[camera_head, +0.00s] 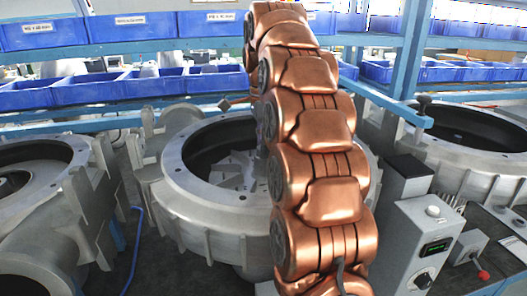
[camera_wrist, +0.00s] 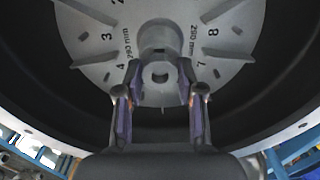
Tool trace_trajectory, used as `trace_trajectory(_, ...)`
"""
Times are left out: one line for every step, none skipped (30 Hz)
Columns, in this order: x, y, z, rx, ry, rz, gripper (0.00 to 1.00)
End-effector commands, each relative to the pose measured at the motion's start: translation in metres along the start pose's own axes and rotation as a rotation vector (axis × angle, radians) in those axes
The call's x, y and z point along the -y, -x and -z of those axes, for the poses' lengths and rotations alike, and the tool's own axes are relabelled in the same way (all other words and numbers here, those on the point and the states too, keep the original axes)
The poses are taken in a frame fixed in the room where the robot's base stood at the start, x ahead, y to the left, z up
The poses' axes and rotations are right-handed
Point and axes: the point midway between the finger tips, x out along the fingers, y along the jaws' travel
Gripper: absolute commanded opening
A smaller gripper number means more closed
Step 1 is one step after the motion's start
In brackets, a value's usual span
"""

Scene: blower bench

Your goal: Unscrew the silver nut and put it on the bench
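The silver nut (camera_wrist: 160,74) appears to be the grey piece with a dark hole at the hub of the numbered impeller disc (camera_wrist: 95,18) in the wrist view. I cannot make out its edges clearly. My gripper (camera_wrist: 160,84) is open, with one finger to the left and one to the right of this piece. A gap seems to show on each side, but contact cannot be ruled out. In the head view the impeller (camera_head: 228,176) sits inside the middle blower housing (camera_head: 190,189). My arm hides the nut and gripper there.
The round housing wall surrounds my gripper. More blower housings stand left (camera_head: 45,215) and right (camera_head: 460,155). A grey control box (camera_head: 420,240) is at the right. Blue bins (camera_head: 105,85) line the shelves behind. A little dark bench (camera_head: 150,265) shows at the front.

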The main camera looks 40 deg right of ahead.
Motion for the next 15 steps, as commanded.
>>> trace_trajectory(0.0001, 0.0000, -0.0001, 0.000, 0.000, 0.000, 0.20)
trace_trajectory(0.0001, 0.0000, -0.0001, 0.000, 0.001, 0.000, 0.17)
trace_trajectory(0.0001, 0.0000, -0.0001, 0.000, 0.001, 0.000, 0.13)
trace_trajectory(0.0001, -0.0001, -0.0001, 0.000, 0.001, 0.000, 0.10)
trace_trajectory(0.0001, -0.0001, -0.0001, 0.000, 0.001, 0.000, 0.07)
trace_trajectory(0.0001, -0.0001, -0.0002, 0.000, 0.001, 0.000, 0.02)
trace_trajectory(0.0001, 0.0000, -0.0001, 0.000, 0.002, 0.000, 0.00)
trace_trajectory(0.0001, 0.0001, -0.0002, 0.000, 0.006, 0.000, 0.00)
trace_trajectory(0.0001, 0.0004, -0.0003, 0.000, 0.020, 0.000, 0.00)
trace_trajectory(0.0000, 0.0008, -0.0004, 0.001, 0.035, 0.000, 0.00)
trace_trajectory(-0.0001, 0.0010, -0.0005, 0.001, 0.057, 0.000, 0.00)
trace_trajectory(-0.0001, 0.0013, -0.0007, 0.001, 0.093, 0.000, 0.00)
trace_trajectory(-0.0002, 0.0015, -0.0008, 0.002, 0.124, 0.000, 0.00)
trace_trajectory(-0.0004, 0.0016, -0.0008, 0.002, 0.155, -0.001, 0.00)
trace_trajectory(-0.0006, 0.0015, -0.0007, 0.002, 0.197, -0.002, 0.00)
